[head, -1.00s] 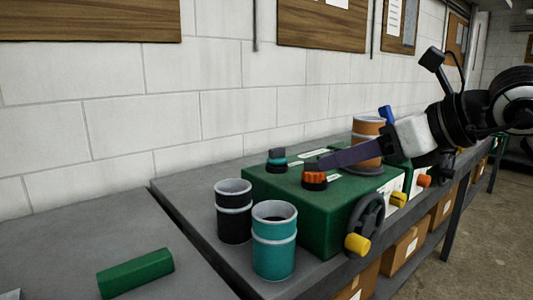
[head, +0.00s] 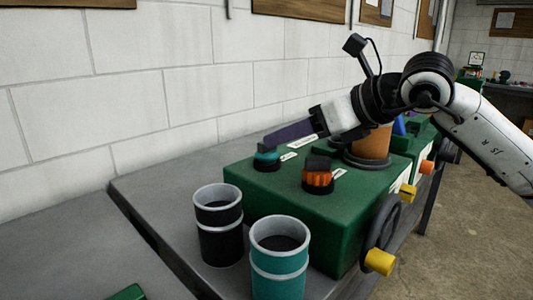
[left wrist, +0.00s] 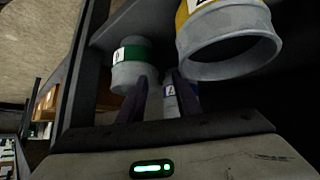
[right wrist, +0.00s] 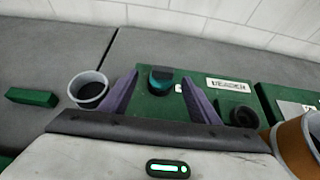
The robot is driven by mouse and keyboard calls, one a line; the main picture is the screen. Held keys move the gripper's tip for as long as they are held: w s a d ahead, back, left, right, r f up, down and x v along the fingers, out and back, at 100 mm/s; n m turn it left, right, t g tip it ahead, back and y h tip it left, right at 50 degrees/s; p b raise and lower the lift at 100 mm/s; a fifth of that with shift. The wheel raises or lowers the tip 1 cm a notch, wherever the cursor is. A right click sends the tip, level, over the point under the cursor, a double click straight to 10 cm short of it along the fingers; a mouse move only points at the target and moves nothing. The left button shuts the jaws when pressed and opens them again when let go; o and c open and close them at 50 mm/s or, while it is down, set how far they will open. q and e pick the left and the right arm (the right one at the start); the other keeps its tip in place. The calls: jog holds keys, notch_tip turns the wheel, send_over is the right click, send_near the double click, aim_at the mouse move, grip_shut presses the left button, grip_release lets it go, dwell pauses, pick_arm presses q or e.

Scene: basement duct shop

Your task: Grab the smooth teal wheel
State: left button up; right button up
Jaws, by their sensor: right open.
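The smooth teal wheel (head: 267,157) is a small round knob with a dark top, on the top face of the green box (head: 300,205), near its back left corner. In the right wrist view the teal wheel (right wrist: 161,80) shows ahead, between my two purple fingers. My right gripper (head: 272,143) is open and empty. Its fingertips are over or beside the teal wheel in the head view; contact cannot be told. A ridged orange wheel (head: 317,177) with a dark top sits nearer on the same box. My left gripper (left wrist: 160,98) is open, outside the head view.
A black cup (head: 219,225) and a teal cup (head: 279,262) stand left of the box. A dark handwheel (head: 382,222) juts from the box's front. Cans, one with a green band (left wrist: 132,65), are near my left gripper.

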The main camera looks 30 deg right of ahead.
aim_at(276, 157)
jog(key=x, duration=0.5)
jog(key=shift+w+d+f+p, duration=0.1)
jog(key=shift+w+d+p, duration=0.1)
jog(key=shift+w+p, duration=0.15)
jog(key=c, duration=1.2)
